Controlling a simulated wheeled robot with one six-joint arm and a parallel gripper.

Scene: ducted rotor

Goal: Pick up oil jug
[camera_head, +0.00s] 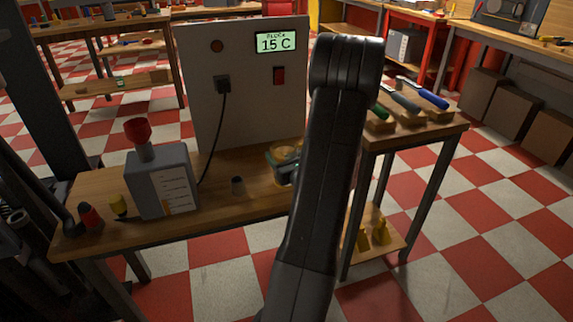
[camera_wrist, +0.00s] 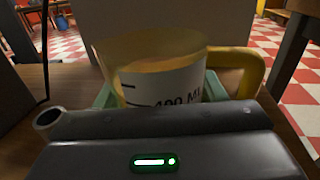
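The oil jug (camera_wrist: 165,75) is a clear measuring jug with dark marks, a "100 ML" print, amber contents and a yellow handle on its right. It stands upright in a pale green tray (camera_wrist: 217,87) on the wooden bench. In the head view the jug (camera_head: 284,152) is partly hidden behind my arm. My gripper (camera_wrist: 155,140) shows as a dark body across the bottom of the wrist view, close in front of the jug. Its fingertips and the jug's lower part are hidden, so contact and opening cannot be told.
Further left are a grey tank (camera_head: 160,180) with a red funnel (camera_head: 138,130) and small bottles (camera_head: 90,215). A panel (camera_head: 245,90) reading "15 C" stands behind. Tools (camera_head: 400,100) lie on a right-hand bench.

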